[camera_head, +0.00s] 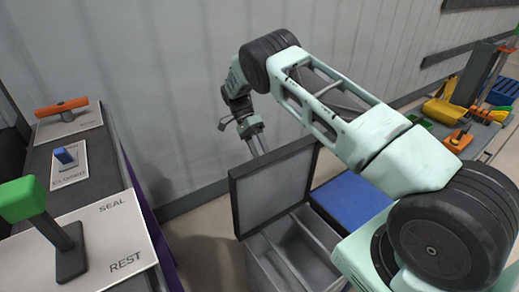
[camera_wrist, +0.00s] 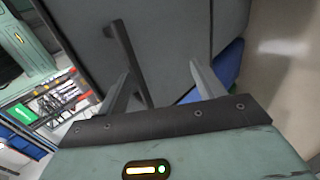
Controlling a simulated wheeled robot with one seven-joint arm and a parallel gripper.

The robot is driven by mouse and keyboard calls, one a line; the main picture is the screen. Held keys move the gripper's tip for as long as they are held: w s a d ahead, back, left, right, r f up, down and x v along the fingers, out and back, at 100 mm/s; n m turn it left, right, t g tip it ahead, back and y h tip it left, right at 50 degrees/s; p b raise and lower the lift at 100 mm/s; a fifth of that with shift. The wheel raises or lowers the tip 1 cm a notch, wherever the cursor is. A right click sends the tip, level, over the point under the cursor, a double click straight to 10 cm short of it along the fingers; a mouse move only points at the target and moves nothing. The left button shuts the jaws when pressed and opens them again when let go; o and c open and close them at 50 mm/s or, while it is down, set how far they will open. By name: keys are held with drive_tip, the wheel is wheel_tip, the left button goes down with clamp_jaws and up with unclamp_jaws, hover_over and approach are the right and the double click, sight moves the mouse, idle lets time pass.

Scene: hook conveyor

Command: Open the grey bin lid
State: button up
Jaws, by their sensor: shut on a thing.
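The grey bin (camera_head: 262,262) stands at the lower middle of the head view, its divided inside showing. Its grey lid (camera_head: 275,190), with a dark frame, stands raised and nearly upright over the opening. My gripper (camera_head: 259,146) is at the lid's upper left, on its far side. In the wrist view the outer face of the lid (camera_wrist: 180,35) fills the upper middle. A dark bar handle (camera_wrist: 122,45) on it runs down between the fingers of my gripper (camera_wrist: 162,70), which is shut on it. The exact contact at the fingertips is unclear.
A blue bin lid (camera_head: 350,200) is just right of the grey bin. At left, a bench carries a green-knobbed lever (camera_head: 28,200), a blue switch (camera_head: 65,157) and an orange handle (camera_head: 62,107). A wall is behind my gripper. Coloured items sit on a table at right.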

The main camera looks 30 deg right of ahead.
drive_tip(key=shift+s+a+f, duration=0.1)
drive_tip(key=shift+a+f, duration=0.05)
drive_tip(key=shift+f, duration=0.35)
drive_tip(key=shift+c, duration=0.3)
drive_tip(key=shift+w+r, duration=0.3)
drive_tip(key=shift+w, duration=0.1)
drive_tip(key=c, duration=0.3)
drive_tip(key=v, duration=0.7)
drive_tip(key=shift+s+r, duration=0.15)
drive_tip(key=shift+r, duration=0.25)
drive_tip(key=shift+r, duration=0.15)
